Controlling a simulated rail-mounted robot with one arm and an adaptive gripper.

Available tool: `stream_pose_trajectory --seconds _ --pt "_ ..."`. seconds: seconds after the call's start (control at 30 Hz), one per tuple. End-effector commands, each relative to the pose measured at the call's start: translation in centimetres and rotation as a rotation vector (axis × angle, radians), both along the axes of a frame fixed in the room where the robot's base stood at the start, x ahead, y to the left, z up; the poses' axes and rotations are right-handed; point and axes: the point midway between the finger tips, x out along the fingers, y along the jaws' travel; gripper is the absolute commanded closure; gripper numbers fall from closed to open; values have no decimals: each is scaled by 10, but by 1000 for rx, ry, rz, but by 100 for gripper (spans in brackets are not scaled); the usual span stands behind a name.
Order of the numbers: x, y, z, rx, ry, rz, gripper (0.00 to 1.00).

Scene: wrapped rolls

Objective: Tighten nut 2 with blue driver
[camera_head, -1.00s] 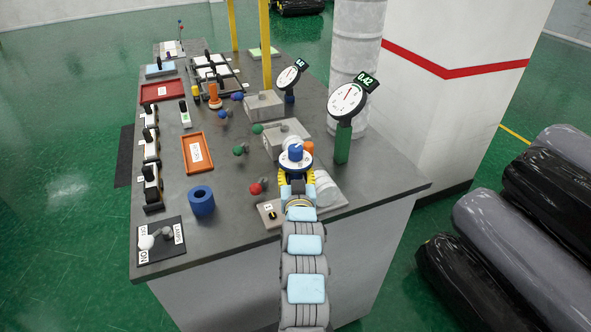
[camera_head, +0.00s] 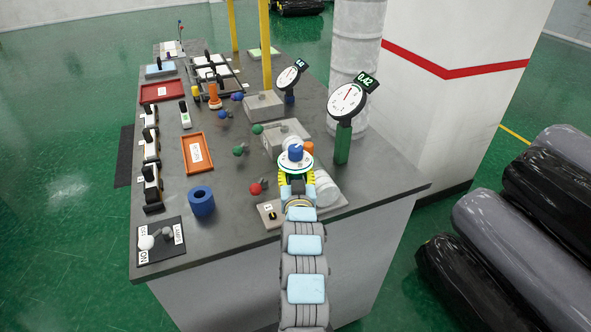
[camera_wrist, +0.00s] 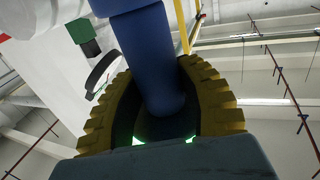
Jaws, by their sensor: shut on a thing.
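My gripper (camera_head: 296,180) is over the front right of the grey bench, its yellow ridged fingers shut on the blue driver (camera_head: 296,152). In the wrist view the driver's blue shaft (camera_wrist: 150,60) runs between the two fingers. A white disc with a green rim (camera_head: 296,161) surrounds the driver's top in the head view. The driver's working end is hidden, so I cannot tell whether it touches a nut. I cannot pick out nut 2; the gripper and arm cover part of the grey block (camera_head: 285,140) there.
A blue hollow cylinder (camera_head: 201,201) stands left of the arm. A dial gauge (camera_head: 347,101) reading 0.42 stands on a green post behind right. Red (camera_head: 256,189) and green (camera_head: 238,151) knobs stick out left of the gripper. An orange tray (camera_head: 197,153) lies farther left.

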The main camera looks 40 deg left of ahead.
Motion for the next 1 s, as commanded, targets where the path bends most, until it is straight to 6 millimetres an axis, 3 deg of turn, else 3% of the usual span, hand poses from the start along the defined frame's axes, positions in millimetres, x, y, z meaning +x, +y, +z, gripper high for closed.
stream_pose_trajectory --seconds 0.17,1.0 --pt "1 0 -1 -6 7 -1 95" --pt "0 0 53 1 -1 0 95"
